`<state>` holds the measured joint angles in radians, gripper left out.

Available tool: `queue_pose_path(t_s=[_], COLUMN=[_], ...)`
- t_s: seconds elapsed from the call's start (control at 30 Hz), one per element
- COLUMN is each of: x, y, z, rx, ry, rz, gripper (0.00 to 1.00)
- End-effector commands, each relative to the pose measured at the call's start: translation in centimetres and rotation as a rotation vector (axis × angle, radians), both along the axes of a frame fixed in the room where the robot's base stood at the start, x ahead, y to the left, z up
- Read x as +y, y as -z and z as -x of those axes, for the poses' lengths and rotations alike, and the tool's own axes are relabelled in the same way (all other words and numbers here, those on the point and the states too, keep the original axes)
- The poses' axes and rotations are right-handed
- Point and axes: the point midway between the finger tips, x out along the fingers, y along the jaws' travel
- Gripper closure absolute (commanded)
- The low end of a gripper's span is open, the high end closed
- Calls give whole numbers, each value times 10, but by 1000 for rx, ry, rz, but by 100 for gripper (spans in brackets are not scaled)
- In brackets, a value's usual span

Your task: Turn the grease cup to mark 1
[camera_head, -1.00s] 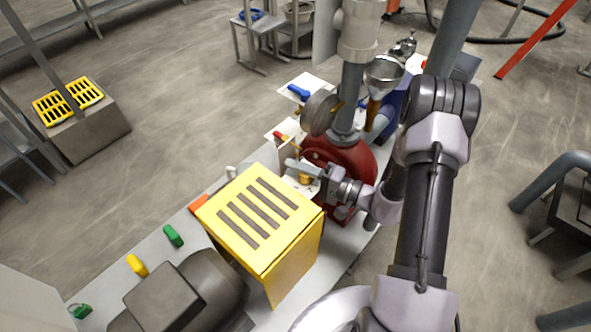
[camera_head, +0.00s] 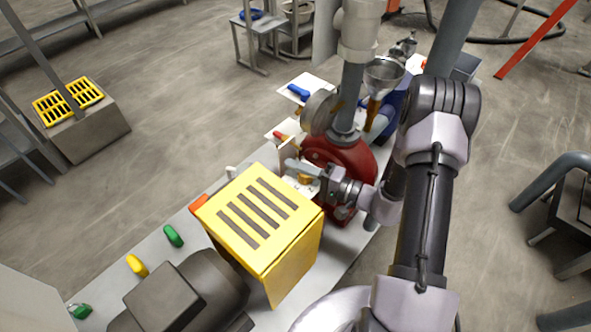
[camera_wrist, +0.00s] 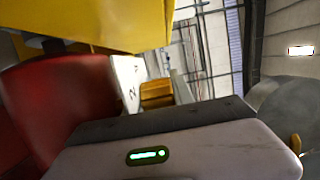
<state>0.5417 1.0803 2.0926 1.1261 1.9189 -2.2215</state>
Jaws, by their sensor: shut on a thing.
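The grease cup (camera_wrist: 157,95) is a brass-coloured, ribbed cap in the wrist view, just beyond my gripper's grey body. A white plate (camera_wrist: 127,84) behind it carries dark marks; one looks like a 2. Mark 1 cannot be made out. In the head view my gripper (camera_head: 303,170) reaches left between the yellow guard and the red pump housing. It is shut on the grease cup, which shows there as a small brass patch (camera_head: 304,179).
The yellow slotted guard (camera_head: 256,215) stands close in front of the gripper. The red pump housing (camera_head: 352,163) is right behind it, with a grey vertical pipe (camera_head: 350,95) above. A funnel (camera_head: 384,72) stands farther back. Open floor lies left of the bench.

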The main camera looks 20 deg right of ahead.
Motion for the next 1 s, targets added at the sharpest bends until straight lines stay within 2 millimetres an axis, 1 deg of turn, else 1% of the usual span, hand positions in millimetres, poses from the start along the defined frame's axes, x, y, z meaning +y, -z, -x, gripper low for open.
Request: queue_pose_path(t_s=[0.03, 0.07, 0.1, 0.13, 0.17, 0.57, 0.67, 0.77, 1.0], x=[0, 0, 0, 0, 0, 0, -5, -18, -65], y=[0, 0, 0, 0, 0, 0, 0, -1, -2], z=[0, 0, 0, 0, 0, 0, 4, 14, 55], rx=[1, 1, 1, 1, 1, 0, 1, 1, 0], ry=[-1, -1, 0, 0, 0, 0, 2, 4, 6], rz=[1, 1, 1, 1, 1, 0, 0, 0, 0], gripper=[100, 65, 57, 51, 49, 49, 49, 49, 49])
